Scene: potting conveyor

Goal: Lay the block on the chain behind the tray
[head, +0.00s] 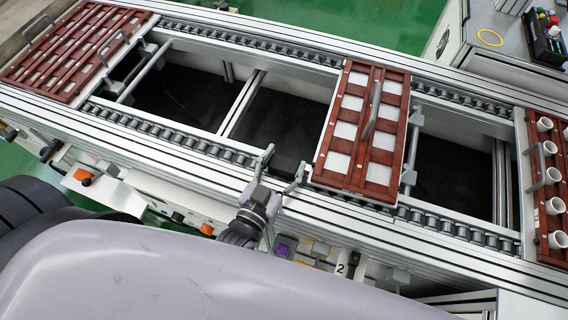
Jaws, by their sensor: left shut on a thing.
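The tray (359,141), red-brown with pale square openings and a grey handle, lies across both chains right of centre. The near roller chain (190,139) runs left of it and on again to its right. My left gripper (283,165) is over the near chain, just left of the tray's near left corner. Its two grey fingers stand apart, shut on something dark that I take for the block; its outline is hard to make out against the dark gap. I cannot tell whether it touches the chain. My right gripper is out of view.
A slatted red-brown tray (75,50) lies at the far left. Another tray with white pots (553,206) is at the right edge. The far chain (250,36) runs along the back rail. Dark open gaps lie between the chains. Orange-capped devices (206,229) line the near side.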

